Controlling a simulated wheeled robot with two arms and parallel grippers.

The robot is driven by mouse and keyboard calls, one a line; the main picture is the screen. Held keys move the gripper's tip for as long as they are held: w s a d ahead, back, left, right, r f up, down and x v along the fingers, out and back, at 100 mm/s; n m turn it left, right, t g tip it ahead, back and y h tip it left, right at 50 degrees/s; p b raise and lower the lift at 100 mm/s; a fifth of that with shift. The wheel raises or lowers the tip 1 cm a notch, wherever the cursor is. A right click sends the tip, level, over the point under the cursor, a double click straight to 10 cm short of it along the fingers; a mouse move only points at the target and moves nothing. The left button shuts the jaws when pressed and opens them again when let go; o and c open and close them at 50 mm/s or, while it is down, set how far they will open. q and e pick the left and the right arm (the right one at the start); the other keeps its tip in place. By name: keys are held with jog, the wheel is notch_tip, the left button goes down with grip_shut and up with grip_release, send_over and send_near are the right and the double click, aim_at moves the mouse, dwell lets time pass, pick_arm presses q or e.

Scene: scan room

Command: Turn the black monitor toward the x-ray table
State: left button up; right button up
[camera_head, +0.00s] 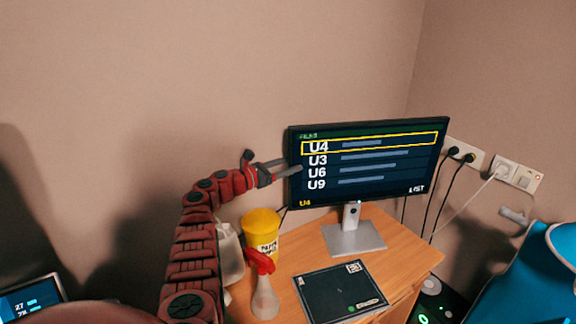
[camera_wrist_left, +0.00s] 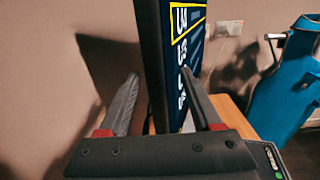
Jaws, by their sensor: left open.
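The black monitor (camera_head: 375,190) stands upright on a silver stand (camera_head: 354,238) on the wooden desk, its lit screen listing U4, U3, U6 and U9. My left gripper (camera_head: 293,165) is open at the monitor's left edge. One finger shows in front of the screen and the other runs behind the edge. In the left wrist view the monitor's edge (camera_wrist_left: 153,65) stands between the two open fingers of the left gripper (camera_wrist_left: 160,77). Contact cannot be told. My right gripper is not in view. I cannot identify the x-ray table.
On the wooden desk (camera_head: 412,258) are a yellow tub (camera_head: 262,228), a red-topped spray bottle (camera_head: 264,293) and a black panel (camera_head: 340,292). Wall sockets with cables (camera_head: 500,170) are right of the monitor. A blue object (camera_head: 530,282) stands at the right. The wall is close behind.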

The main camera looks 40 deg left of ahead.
pick_arm(q)
grip_shut()
dwell(0.3)
dwell(1.1)
